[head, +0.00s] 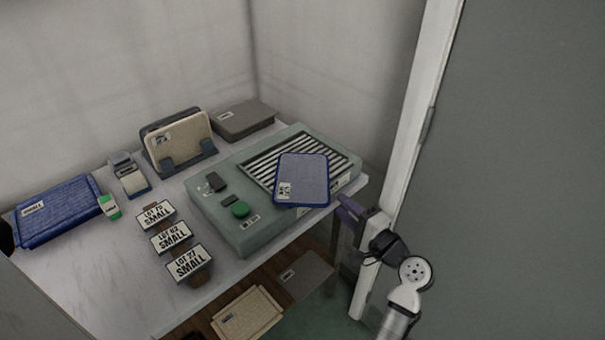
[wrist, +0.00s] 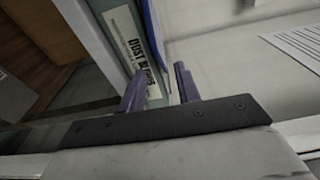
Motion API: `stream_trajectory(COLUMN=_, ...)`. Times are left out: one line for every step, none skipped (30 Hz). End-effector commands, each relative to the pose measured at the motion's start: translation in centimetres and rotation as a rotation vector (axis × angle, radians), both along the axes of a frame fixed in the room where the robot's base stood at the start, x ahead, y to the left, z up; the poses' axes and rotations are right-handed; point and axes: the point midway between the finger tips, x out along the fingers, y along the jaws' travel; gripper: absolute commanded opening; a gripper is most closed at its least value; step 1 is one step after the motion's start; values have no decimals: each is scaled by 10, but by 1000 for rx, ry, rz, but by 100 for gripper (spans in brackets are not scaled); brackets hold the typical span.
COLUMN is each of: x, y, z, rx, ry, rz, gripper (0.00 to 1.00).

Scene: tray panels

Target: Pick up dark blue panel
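A dark blue panel (head: 304,178) with a small white label lies on the striped grille of a grey-green machine (head: 262,226), its near edge at the machine's front edge. My gripper (head: 347,208), with purple fingers, is to the right of and below the panel, beside the machine's right end. In the wrist view my gripper (wrist: 160,88) is open, its fingers apart. A thin blue edge (wrist: 154,42), seemingly the panel's, runs down toward the gap between the fingers. I cannot tell whether it reaches between them. Nothing is visibly held.
Blue trays (head: 57,210) lie at the table's left end. Lot signs (head: 172,238) stand left of the machine. A beige panel (head: 178,142) stands in a holder behind, beside a grey case (head: 244,119). A white door frame (head: 408,130) rises close to my arm on the right.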

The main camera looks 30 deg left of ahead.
Motion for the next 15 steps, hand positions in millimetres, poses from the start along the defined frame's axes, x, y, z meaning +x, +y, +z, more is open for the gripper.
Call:
stream_trajectory(x=3, y=6, z=1, rx=0, ry=0, rz=2, gripper=33)
stream_trajectory(x=3, y=8, z=1, rx=-1, ry=0, rz=2, gripper=33)
stream_trajectory(x=5, y=10, z=1, rx=-1, ry=0, rz=1, gripper=33)
stream_trajectory(x=5, y=12, z=1, rx=-2, ry=-1, rz=1, gripper=33)
stream_trajectory(x=6, y=13, z=1, rx=-2, ry=-1, rz=0, gripper=33)
stream_trajectory(x=7, y=15, z=1, rx=-2, ry=-1, rz=0, gripper=33)
stream_trajectory(x=9, y=18, z=2, rx=-1, ry=0, rz=1, gripper=33)
stream_trajectory(x=10, y=21, z=2, rx=-2, ry=1, rz=1, gripper=33)
stream_trajectory(x=13, y=27, z=3, rx=-1, ry=0, rz=1, gripper=33)
stream_trajectory(x=15, y=32, z=3, rx=-1, ry=0, rz=3, gripper=33)
stream_trajectory(x=17, y=36, z=3, rx=-1, ry=0, rz=3, gripper=33)
stream_trajectory(x=20, y=42, z=3, rx=-1, ry=0, rz=3, gripper=33)
stream_trajectory(x=22, y=45, z=1, rx=-1, ry=0, rz=3, gripper=33)
stream_trajectory(x=24, y=49, z=1, rx=-1, ry=0, rz=2, gripper=33)
stream_trajectory(x=26, y=52, z=1, rx=-1, ry=0, rz=2, gripper=33)
